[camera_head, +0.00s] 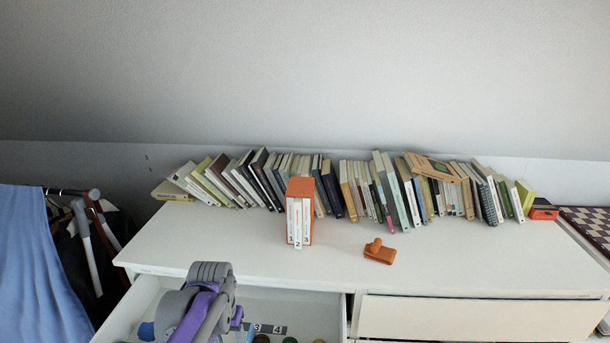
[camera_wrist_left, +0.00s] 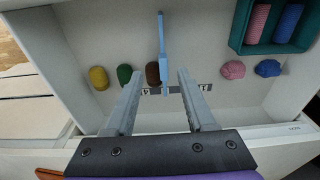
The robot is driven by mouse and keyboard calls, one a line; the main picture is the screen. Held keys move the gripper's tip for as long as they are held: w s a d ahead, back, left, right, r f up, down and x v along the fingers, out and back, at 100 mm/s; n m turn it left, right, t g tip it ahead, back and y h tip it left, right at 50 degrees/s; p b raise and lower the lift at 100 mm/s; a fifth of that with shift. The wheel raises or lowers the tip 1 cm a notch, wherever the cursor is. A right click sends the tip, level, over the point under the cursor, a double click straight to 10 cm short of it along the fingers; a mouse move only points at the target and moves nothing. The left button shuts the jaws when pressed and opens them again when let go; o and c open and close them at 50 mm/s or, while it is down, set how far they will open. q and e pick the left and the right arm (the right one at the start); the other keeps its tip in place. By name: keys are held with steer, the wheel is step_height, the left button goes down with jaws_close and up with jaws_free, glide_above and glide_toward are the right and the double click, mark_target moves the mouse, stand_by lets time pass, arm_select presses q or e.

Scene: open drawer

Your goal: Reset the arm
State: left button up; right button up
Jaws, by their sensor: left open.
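My left arm comes in at the bottom left of the head view, purple and grey, over the open white drawer (camera_head: 290,303). In the left wrist view my left gripper (camera_wrist_left: 160,76) is open, its two grey fingers apart above the drawer floor (camera_wrist_left: 210,45). A thin light blue bar (camera_wrist_left: 162,45) shows between and beyond the fingers; I cannot tell whether they touch it. No held object is visible. My right gripper is not in view.
In the drawer lie yellow (camera_wrist_left: 98,78), green (camera_wrist_left: 124,74), brown (camera_wrist_left: 152,72), pink (camera_wrist_left: 232,70) and blue (camera_wrist_left: 267,68) lumps, beside a teal box (camera_wrist_left: 240,30). The dresser top holds a row of books (camera_head: 345,190), an orange book holder (camera_head: 300,186) and an orange object (camera_head: 379,252).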

arm_select(q)
steer(key=s+f+t, duration=0.2)
steer(key=s, duration=1)
steer(key=s+f+t, duration=0.2)
steer(key=s, duration=1)
step_height(320, 180, up, 16)
steer(key=w+p, duration=0.2)
steer(key=p, duration=1.2)
steer(key=shift+w+d+r+n+p, duration=0.2)
steer(key=shift+w+r+n+p, duration=0.05)
steer(key=shift+n+p, duration=0.05)
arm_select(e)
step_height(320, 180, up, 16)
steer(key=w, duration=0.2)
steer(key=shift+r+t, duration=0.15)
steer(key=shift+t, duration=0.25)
arm_select(q)
steer(key=shift+s, duration=0.15)
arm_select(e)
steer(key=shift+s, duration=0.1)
